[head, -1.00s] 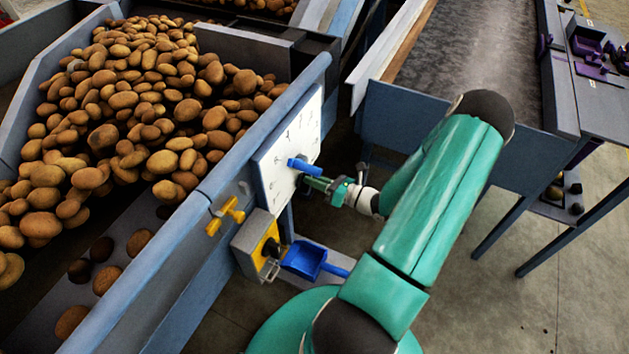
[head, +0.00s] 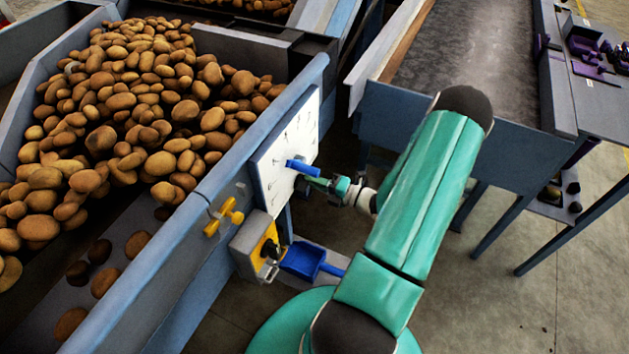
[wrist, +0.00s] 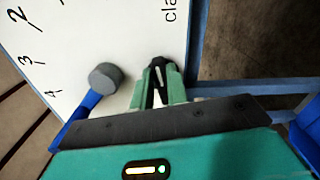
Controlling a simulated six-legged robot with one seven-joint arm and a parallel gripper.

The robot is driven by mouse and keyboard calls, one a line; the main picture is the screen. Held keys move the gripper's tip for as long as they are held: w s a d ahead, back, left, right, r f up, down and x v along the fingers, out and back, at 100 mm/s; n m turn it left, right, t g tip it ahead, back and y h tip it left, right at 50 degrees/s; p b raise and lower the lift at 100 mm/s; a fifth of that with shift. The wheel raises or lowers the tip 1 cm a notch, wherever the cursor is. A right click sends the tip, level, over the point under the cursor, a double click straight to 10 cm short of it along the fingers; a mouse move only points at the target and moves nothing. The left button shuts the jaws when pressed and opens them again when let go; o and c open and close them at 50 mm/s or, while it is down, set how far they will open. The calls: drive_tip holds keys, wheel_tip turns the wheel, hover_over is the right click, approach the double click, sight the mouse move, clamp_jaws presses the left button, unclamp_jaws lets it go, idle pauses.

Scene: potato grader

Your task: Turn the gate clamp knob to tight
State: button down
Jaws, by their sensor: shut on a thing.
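My gripper (head: 308,185) is at the lower right part of the white dial plate (head: 277,155), just below the blue lever (head: 303,168). In the wrist view my gripper (wrist: 159,66) has its fingers close together against the plate, beside printed letters that begin "cla". Its jaws are shut on the gate clamp knob, which the fingers almost wholly hide; I cannot read its turn. The blue lever (wrist: 82,115) with its round grey hub (wrist: 105,77) stands left of the fingers, apart from them. Numbers 2, 3 and 4 show on the plate.
A yellow knob (head: 225,215) and a box with a yellow face (head: 262,251) are on the side wall below left. A blue scoop (head: 302,260) lies beside the box. Potatoes (head: 150,110) fill the hopper. A belt table stands at right, with open floor below.

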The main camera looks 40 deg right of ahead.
drive_tip(key=shift+f+m, duration=0.15)
drive_tip(key=shift+m, duration=0.85)
drive_tip(key=c, duration=1.4)
unclamp_jaws()
drive_tip(key=v, duration=1.3)
drive_tip(key=shift+s, duration=0.4)
